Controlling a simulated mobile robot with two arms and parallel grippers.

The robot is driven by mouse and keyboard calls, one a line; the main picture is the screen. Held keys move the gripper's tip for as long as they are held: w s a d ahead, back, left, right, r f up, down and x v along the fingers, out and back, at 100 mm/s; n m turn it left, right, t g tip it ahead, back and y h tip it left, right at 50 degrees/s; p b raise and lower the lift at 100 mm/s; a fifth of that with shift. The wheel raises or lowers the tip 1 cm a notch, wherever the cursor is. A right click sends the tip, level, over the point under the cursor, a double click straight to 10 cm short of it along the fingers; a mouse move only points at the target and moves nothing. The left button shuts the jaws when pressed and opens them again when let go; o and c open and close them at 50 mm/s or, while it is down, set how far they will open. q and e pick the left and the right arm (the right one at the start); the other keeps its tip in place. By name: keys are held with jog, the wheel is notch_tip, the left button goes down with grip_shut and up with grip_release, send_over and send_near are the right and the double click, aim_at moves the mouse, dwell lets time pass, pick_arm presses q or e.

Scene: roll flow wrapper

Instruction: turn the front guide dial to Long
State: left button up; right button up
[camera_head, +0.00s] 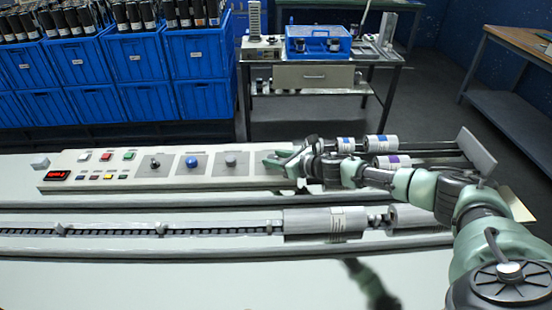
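The control panel (130,177) runs along the back of the machine on the left. It carries a black dial (155,163), a blue dial (192,161) and a grey dial (231,160), each on a grey plate. Their labels are too small to read, so I cannot tell which is the front guide dial. My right gripper (270,160) is at the panel's right end, right of the grey dial and apart from it, pointing left. It hides the panel there, perhaps another dial. Whether its fingers are open or shut is unclear. My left gripper is not in view.
Small coloured buttons and a red display (58,176) sit at the panel's left. A conveyor channel (150,231) with a grey roller block (325,223) runs in front. Labelled rolls (381,143) lie beyond my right arm. Blue crates (205,105) and a bench stand behind.

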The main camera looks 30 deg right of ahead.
grip_shut()
jog(key=shift+a+r+m+h+p, duration=0.15)
jog(key=shift+a+m+h+p, duration=0.05)
jog(key=shift+m+h+p, duration=0.65)
jog(key=m+h+p, duration=0.2)
jog(key=m+h, duration=0.1)
jog(key=m+h+p, duration=0.1)
jog(key=h+p, duration=0.1)
jog(key=shift+a, duration=0.35)
jog(key=m+h+p, duration=0.1)
jog(key=m+h, duration=0.2)
jog(key=shift+w+a, duration=0.1)
jog(key=shift+a, duration=0.05)
jog(key=shift+m+g+h, duration=1.2)
jog(key=shift+m+h, duration=0.35)
jog(key=shift+h, duration=0.2)
